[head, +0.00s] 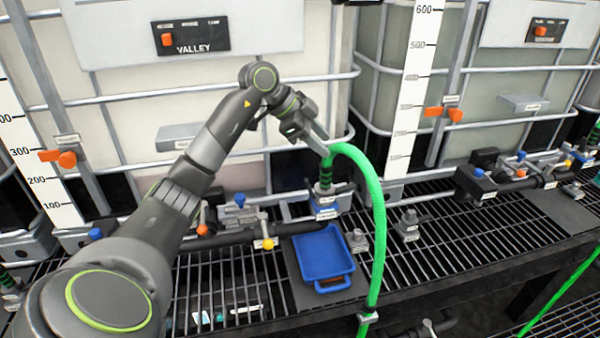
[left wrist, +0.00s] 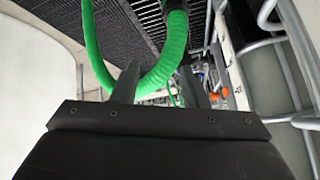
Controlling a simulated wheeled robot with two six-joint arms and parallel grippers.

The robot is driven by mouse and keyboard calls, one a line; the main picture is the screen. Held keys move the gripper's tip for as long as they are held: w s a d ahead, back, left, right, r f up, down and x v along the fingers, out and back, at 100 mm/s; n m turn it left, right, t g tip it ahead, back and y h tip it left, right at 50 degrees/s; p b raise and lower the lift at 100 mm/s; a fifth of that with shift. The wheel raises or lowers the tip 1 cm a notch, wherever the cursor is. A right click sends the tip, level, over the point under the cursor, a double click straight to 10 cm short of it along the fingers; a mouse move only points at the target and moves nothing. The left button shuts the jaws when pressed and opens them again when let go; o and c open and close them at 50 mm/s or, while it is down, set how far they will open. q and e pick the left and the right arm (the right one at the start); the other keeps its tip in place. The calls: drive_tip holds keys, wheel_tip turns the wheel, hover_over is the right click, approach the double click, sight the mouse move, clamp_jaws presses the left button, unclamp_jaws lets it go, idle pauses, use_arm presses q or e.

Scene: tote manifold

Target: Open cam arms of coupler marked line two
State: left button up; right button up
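A green hose (head: 376,215) arches up from a coupler (head: 325,198) with a blue body and small white labels, too small to read. The coupler stands on the grating behind a blue tray (head: 323,256). I cannot tell how its cam arms lie. My left gripper (head: 322,145) is above the coupler, beside the top of the hose arch. In the left wrist view its two fingers (left wrist: 155,88) stand apart, with the hose (left wrist: 151,82) curving across near them. I cannot tell whether they touch it. My right gripper is not in view.
Large white totes in metal cages (head: 345,75) stand behind. A dark pipe with valves (head: 267,243) runs left of the coupler. Small capped fittings (head: 357,241) stand to its right. An orange tote valve handle (head: 443,113) is at right.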

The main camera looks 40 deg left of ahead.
use_arm(q)
drive_tip(key=s+a+r+n+g+y, duration=0.25)
drive_tip(key=s+a+n, duration=0.2)
drive_tip(key=a, duration=0.35)
drive_tip(key=p, duration=0.5)
approach(309, 187)
drive_tip(key=shift+y, duration=0.25)
drive_tip(key=x, duration=0.9)
drive_tip(key=shift+w+a, duration=0.2)
drive_tip(key=shift+a, duration=0.05)
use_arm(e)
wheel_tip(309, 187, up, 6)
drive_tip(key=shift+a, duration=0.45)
use_arm(q)
drive_tip(key=shift+c, duration=0.4)
clamp_jaws()
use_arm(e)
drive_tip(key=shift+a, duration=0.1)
